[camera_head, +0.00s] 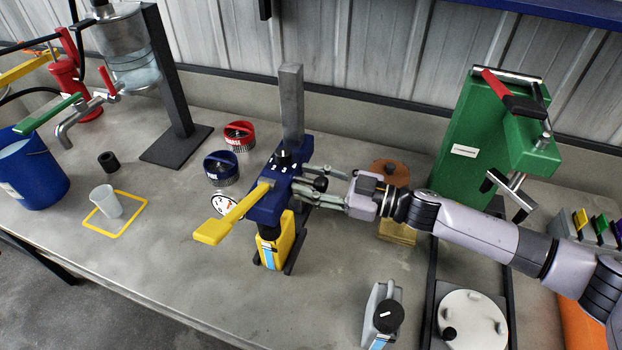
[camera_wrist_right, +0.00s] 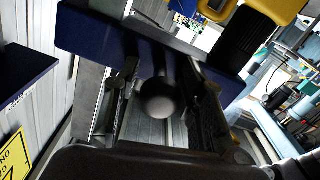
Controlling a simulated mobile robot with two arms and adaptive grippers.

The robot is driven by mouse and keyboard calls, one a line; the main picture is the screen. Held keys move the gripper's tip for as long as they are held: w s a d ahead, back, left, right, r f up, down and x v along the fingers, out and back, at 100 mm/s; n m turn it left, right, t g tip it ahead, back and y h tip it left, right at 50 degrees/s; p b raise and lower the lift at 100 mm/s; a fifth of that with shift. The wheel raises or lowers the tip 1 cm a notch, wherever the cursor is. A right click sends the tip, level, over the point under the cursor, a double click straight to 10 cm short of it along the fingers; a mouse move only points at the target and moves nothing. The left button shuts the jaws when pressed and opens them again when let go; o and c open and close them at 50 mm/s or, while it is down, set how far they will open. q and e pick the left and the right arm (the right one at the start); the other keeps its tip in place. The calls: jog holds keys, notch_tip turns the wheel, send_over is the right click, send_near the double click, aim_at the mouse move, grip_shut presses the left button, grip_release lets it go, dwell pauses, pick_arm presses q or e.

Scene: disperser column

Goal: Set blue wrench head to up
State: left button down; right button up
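The blue head (camera_head: 268,204) sits at the middle of the table on a grey upright column (camera_head: 291,108), with numbers on its top. A yellow lever handle (camera_head: 230,215) sticks out from it toward the lower left. A short rod with a dark round knob (camera_head: 320,184) sticks out of its right side. My right gripper (camera_head: 308,185) reaches in from the right, its fingers on either side of this knob. In the right wrist view the knob (camera_wrist_right: 157,98) shows between the parted fingers, with gaps beside it, before the blue head (camera_wrist_right: 140,45). My left gripper is not in view.
Round red (camera_head: 239,135) and blue (camera_head: 221,167) parts stand behind left. A green press (camera_head: 480,130) stands at right, a grey device (camera_head: 383,312) in front. The front middle of the table is clear.

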jog(key=shift+c, duration=0.4)
grip_shut()
dwell(0.4)
